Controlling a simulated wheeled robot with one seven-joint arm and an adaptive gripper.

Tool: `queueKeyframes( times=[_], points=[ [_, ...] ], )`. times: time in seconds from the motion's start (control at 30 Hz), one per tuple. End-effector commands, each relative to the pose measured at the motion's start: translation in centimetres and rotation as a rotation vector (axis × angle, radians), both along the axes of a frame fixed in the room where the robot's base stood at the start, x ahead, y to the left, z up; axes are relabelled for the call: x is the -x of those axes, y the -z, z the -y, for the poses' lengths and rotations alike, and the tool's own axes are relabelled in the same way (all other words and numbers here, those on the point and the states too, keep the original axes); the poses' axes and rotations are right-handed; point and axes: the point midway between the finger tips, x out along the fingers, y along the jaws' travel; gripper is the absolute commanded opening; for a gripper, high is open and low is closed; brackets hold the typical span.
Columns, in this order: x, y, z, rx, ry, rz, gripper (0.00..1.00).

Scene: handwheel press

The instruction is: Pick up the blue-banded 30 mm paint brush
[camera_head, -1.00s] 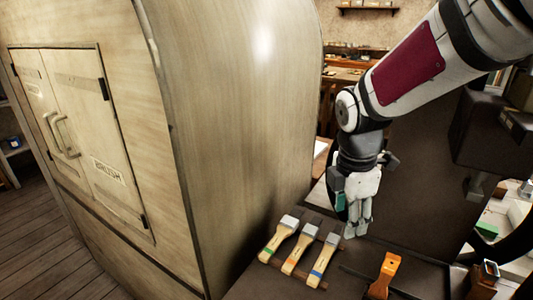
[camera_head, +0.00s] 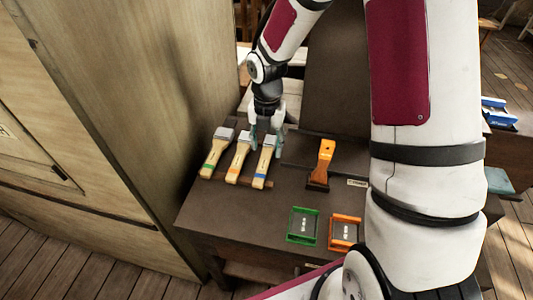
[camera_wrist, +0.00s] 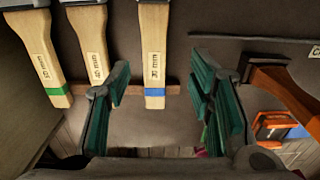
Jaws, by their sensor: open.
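The blue-banded brush (camera_head: 263,164) is the rightmost of three flat brushes lying side by side on the dark table. In the wrist view the blue-banded brush (camera_wrist: 154,50) points its handle end toward me, with a blue band near the tip and a label that seems to end in "mm". My gripper (camera_head: 266,142) is open above its upper part in the head view. In the wrist view my gripper (camera_wrist: 160,92) has its green-padded fingers on either side of the handle, apart from it. Whether the fingers are at handle height is unclear.
The orange-banded brush (camera_head: 238,159) and green-banded brush (camera_head: 217,153) lie to the left, the orange-banded one close to my left finger. An orange-handled tool (camera_head: 322,163) lies right. Green (camera_head: 303,224) and orange (camera_head: 345,231) trays sit nearer the front. A large cabinet (camera_head: 130,110) stands left.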

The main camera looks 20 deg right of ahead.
Motion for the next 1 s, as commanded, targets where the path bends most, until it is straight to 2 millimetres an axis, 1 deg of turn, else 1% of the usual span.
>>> queueKeyframes(
  times=[0.03,0.17,0.23,0.5,0.63,0.83,0.87,0.9,0.97,1.0],
  points=[
    [0.0,0.5,0.0,0.000,0.000,-0.001,0.48],
    [0.0,1.1,-0.1,0.000,0.000,-0.001,0.48],
    [-0.1,1.8,-0.2,0.000,-0.001,-0.001,0.48],
    [-0.5,5.4,-0.5,0.001,0.001,-0.003,0.48],
    [-0.5,6.1,-0.5,0.000,0.001,0.000,0.48],
    [-0.5,6.1,-0.5,0.000,0.001,0.000,0.48],
    [-0.5,6.1,-0.5,0.000,0.001,0.000,0.46],
    [-0.5,6.1,-0.5,0.000,0.002,0.000,0.37],
    [-0.5,6.1,-0.5,0.000,0.001,0.000,0.23],
    [-0.5,6.1,-0.5,0.000,0.001,0.000,0.14]
  ],
)
